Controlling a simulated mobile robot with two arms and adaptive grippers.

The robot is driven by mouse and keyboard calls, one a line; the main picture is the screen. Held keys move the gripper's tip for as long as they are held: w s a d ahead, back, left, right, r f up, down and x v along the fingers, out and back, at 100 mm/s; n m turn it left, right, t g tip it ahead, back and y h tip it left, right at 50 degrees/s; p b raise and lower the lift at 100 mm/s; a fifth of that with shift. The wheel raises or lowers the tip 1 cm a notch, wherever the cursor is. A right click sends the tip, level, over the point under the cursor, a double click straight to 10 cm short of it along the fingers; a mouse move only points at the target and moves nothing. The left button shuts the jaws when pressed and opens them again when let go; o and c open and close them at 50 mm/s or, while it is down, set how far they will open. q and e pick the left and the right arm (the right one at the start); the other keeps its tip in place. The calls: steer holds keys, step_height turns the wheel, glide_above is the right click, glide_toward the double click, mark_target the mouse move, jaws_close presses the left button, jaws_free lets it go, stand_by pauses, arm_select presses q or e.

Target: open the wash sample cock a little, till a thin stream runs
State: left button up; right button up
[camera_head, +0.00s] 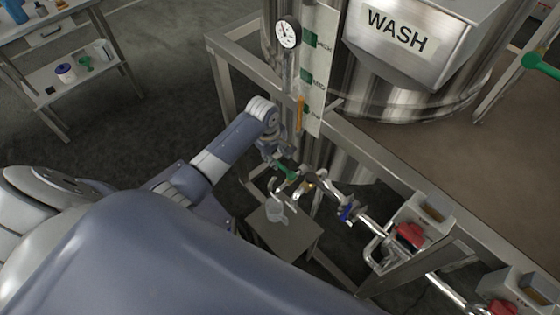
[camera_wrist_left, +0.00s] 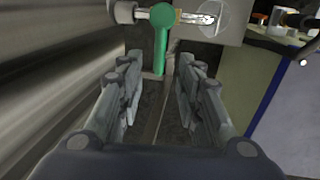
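The wash sample cock has a green lever (camera_head: 287,173), on the pipework below the tank labelled WASH (camera_head: 398,32). In the left wrist view the green lever (camera_wrist_left: 160,42) points toward my gripper, its free end between the fingertips. My left gripper (camera_head: 276,155) is at the cock. In its wrist view the fingers (camera_wrist_left: 158,78) are apart, with a gap on each side of the lever. A clear beaker (camera_head: 276,209) stands below the cock; its round rim (camera_wrist_left: 212,18) shows in the wrist view. I cannot make out a stream. My right gripper is out of view.
The beaker stands on a small grey platform (camera_head: 288,237). A blue-handled valve (camera_head: 346,212) and a red switch (camera_head: 410,235) lie to the right. The steel frame (camera_head: 375,150), gauge (camera_head: 287,34) and level scale (camera_head: 317,70) are close to my arm.

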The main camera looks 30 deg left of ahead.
mark_target(280, 165)
arm_select(q)
steer(key=shift+w+d+f, duration=0.1)
steer(key=shift+w+f, duration=0.05)
steer(key=shift+f, duration=0.75)
steer(key=shift+w+d+f, duration=0.1)
steer(key=shift+w+f, duration=0.1)
steer(key=shift+f, duration=0.65)
steer(key=shift+w+f, duration=0.15)
steer(key=shift+f, duration=0.75)
jaws_close()
